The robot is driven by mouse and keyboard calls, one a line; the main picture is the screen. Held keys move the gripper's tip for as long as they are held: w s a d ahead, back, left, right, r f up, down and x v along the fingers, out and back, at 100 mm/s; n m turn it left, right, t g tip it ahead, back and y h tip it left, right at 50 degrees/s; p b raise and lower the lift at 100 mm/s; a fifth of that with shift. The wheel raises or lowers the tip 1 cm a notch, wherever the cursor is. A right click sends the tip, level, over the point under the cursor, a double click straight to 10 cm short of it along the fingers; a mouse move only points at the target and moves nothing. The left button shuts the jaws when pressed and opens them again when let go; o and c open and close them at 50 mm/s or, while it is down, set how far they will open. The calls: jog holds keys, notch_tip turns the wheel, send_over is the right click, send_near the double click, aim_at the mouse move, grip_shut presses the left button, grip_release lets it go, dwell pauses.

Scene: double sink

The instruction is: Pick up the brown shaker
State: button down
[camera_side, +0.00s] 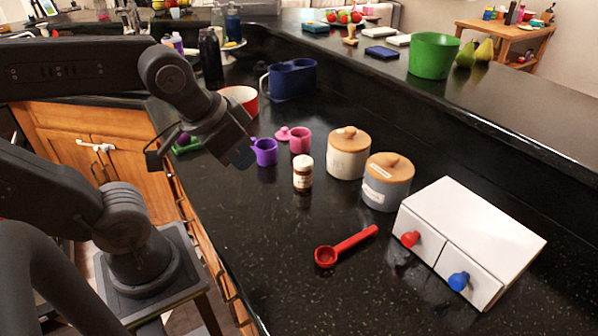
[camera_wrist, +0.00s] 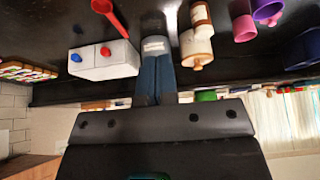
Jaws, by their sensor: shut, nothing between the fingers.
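The brown shaker (camera_side: 303,173), a small jar with brown contents and a pale lid, stands upright on the black counter. It also shows upside down near the top edge of the wrist view (camera_wrist: 201,14). My gripper (camera_side: 243,157) is left of the shaker and above the counter, apart from it, near the purple cup. In the wrist view the blue-grey fingers (camera_wrist: 156,60) are together and empty, covering part of a canister behind them.
Two wooden-lidded canisters (camera_side: 348,153) (camera_side: 388,182) stand right of the shaker. Purple (camera_side: 265,152) and pink (camera_side: 301,140) cups are behind and left. A red scoop (camera_side: 345,246) and white drawer box (camera_side: 470,240) lie nearer. Counter in front of the shaker is clear.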

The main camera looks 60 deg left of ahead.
jog(key=c, duration=1.8)
grip_release()
jog(key=o, duration=1.4)
jog(key=shift+c, duration=0.2)
jog(key=m+g+y, duration=0.2)
jog(key=m+y, duration=1.6)
jog(key=m, duration=0.2)
send_near(307, 171)
jog(key=a, duration=0.1)
jog(key=a+r, duration=0.1)
jog(key=a, duration=0.1)
jog(key=shift+w+r, duration=0.15)
jog(key=shift+w, duration=0.15)
jog(key=shift+w+a+f, duration=0.15)
jog(key=shift+w+a, duration=0.1)
jog(key=shift+a, duration=0.95)
jog(key=shift+w+a+f, duration=0.15)
jog(key=shift+w+a, duration=0.1)
jog(key=shift+a, duration=0.95)
jog(key=shift+w+a+f, duration=0.15)
jog(key=shift+w+a, duration=0.1)
jog(key=shift+a, duration=0.95)
